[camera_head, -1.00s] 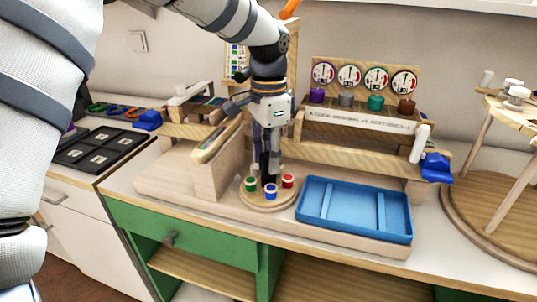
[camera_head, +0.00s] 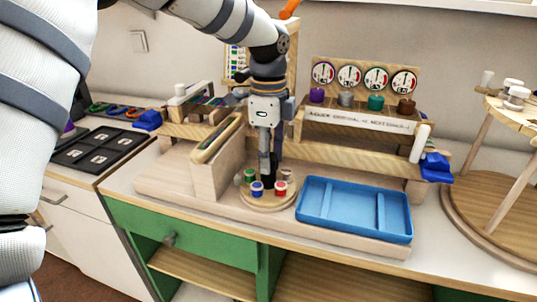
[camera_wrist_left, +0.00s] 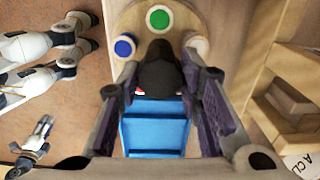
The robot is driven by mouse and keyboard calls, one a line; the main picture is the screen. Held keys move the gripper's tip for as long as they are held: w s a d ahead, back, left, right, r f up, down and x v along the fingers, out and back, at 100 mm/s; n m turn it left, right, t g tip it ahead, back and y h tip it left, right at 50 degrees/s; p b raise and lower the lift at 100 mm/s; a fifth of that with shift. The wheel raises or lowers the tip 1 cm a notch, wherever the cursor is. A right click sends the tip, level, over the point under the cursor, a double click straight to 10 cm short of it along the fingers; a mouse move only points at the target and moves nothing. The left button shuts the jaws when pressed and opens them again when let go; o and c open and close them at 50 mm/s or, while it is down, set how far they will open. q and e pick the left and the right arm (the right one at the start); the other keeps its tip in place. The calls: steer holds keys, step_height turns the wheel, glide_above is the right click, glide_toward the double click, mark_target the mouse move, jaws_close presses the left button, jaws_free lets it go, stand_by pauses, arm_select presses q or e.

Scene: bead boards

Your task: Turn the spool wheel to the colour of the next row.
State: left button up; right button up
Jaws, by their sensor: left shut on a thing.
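The spool wheel (camera_head: 268,204) is a round wooden disc on the bench, left of the blue tray. It carries a blue spool (camera_head: 257,188) at front left, a red spool (camera_head: 280,188) at front right, a green spool (camera_head: 249,176) at back left and a pale-topped spool (camera_head: 285,175) at back right. My left gripper (camera_head: 269,172) points down over the middle, shut on the dark central knob (camera_wrist_left: 160,70). The wrist view also shows the green spool (camera_wrist_left: 158,18) and blue spool (camera_wrist_left: 124,46).
The blue tray (camera_head: 340,228) is empty and close to the wheel's right. A wooden block (camera_head: 213,180) stands to its left. Behind are a shelf with a lettered strip (camera_head: 360,121) and several dials (camera_head: 349,77). A round wooden stand (camera_head: 490,205) is at the far right.

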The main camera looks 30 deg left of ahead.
arm_select(q)
steer(key=shift+m, duration=0.3)
steer(key=o, duration=1.2)
steer(key=shift+c, duration=0.2)
step_height(320, 180, up, 12)
